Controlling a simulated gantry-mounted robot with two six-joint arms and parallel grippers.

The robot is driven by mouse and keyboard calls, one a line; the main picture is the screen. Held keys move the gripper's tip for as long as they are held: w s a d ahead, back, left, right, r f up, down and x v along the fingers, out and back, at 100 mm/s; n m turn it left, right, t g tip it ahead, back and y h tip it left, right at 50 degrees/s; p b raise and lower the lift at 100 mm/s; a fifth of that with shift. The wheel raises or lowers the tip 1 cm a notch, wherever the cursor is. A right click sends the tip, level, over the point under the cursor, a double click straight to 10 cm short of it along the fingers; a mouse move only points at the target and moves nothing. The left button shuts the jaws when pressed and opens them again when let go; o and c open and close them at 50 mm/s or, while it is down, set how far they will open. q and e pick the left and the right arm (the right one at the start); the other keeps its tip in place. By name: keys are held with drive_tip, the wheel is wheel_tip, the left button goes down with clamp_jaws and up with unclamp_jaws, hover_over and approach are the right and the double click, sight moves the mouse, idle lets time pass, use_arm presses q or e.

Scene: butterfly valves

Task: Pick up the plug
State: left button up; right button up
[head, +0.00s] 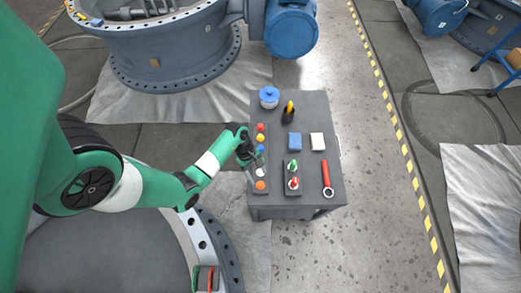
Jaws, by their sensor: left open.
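A dark grey cart top (325,110) stands in the middle of the head view. Along its left edge is a dark strip (264,173) with several small round coloured pieces. A red one (260,127), a yellow one (260,138) and an orange one (260,185) show clearly. A second strip holds a green piece (292,166) and a red-and-white piece (293,183). I cannot tell which piece is the plug. My left gripper (254,163) is open over the left strip and partly hides its middle pieces. My right gripper is not in view.
A blue-lidded jar (269,97), a dark holder with a yellow item (288,112), a blue block (295,141), a white block (317,141) and a red wrench (327,178) are on the cart. A large flanged valve (170,50) stands behind. Open floor (375,220) lies right.

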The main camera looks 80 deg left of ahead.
sight(260, 184)
use_arm(q)
drive_tip(key=b+x, duration=0.1)
drive_tip(key=x, duration=0.2)
drive_tip(key=b+x, duration=0.1)
drive_tip(key=x, duration=0.1)
drive_tip(key=shift+s+d+f+b, duration=0.1)
drive_tip(key=shift+s+d+b, duration=0.05)
drive_tip(key=shift+s+b, duration=0.2)
drive_tip(key=shift+w, duration=0.1)
clamp_jaws()
